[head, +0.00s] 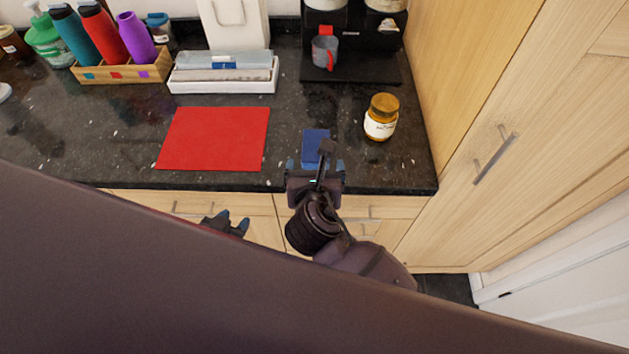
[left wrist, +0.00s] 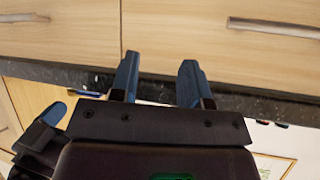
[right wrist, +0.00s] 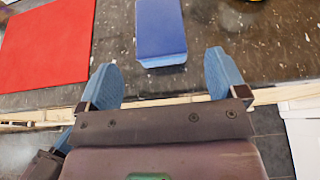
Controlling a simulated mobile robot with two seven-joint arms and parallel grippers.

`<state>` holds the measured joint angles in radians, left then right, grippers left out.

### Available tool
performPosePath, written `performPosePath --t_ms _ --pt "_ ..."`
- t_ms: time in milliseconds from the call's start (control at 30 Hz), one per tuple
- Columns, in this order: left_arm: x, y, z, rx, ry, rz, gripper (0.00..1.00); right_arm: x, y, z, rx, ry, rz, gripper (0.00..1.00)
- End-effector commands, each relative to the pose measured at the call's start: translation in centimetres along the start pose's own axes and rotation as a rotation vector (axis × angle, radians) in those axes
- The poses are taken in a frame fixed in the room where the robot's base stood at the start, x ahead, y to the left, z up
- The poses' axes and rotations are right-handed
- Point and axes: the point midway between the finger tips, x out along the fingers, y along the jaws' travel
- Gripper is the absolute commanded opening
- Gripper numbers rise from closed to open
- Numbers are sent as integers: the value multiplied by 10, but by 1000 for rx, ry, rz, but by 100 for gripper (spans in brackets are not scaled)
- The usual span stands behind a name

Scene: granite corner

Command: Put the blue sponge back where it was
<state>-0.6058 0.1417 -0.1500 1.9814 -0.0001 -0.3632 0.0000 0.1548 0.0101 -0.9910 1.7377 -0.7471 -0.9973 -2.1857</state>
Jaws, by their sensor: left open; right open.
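The blue sponge (head: 315,147) lies on the dark granite counter near its front edge, between the red mat and the amber jar. It also shows in the right wrist view (right wrist: 160,30). My right gripper (head: 316,168) is open and empty at the counter's front edge, just short of the sponge; in the right wrist view the sponge lies ahead between its fingertips (right wrist: 163,78). My left gripper (head: 229,221) is open and empty in front of the drawers, below the counter edge. The left wrist view shows its two fingers (left wrist: 160,75) apart, with drawer fronts beyond.
A red mat (head: 214,139) lies left of the sponge. An amber jar (head: 381,117) stands to the right. Behind are a white tray (head: 222,87), a wooden box (head: 122,72) of bottles, and a coffee machine (head: 352,68) with a mug (head: 325,52). A tall cabinet (head: 500,110) bounds the right.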

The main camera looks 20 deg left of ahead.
Motion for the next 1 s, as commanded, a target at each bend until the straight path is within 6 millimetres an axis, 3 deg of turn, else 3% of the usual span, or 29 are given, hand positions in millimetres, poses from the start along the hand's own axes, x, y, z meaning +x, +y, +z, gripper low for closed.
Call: performPosePath --t_ms 200,400,767,867,1000 --pt "-2 0 1 0 -6 0 43 -38 0 0 2 0 1 91" --pt "-3 0 0 0 -7 0 43 -56 0 0 -1 0 0 91" --pt "-2 0 1 0 -7 -1 43 -59 -1 -1 12 3 -1 91" --pt "-2 0 1 -1 -7 0 43 -56 -8 -6 98 22 -2 91" --pt "-2 0 1 0 -7 0 43 -48 -34 -23 398 76 -14 91"
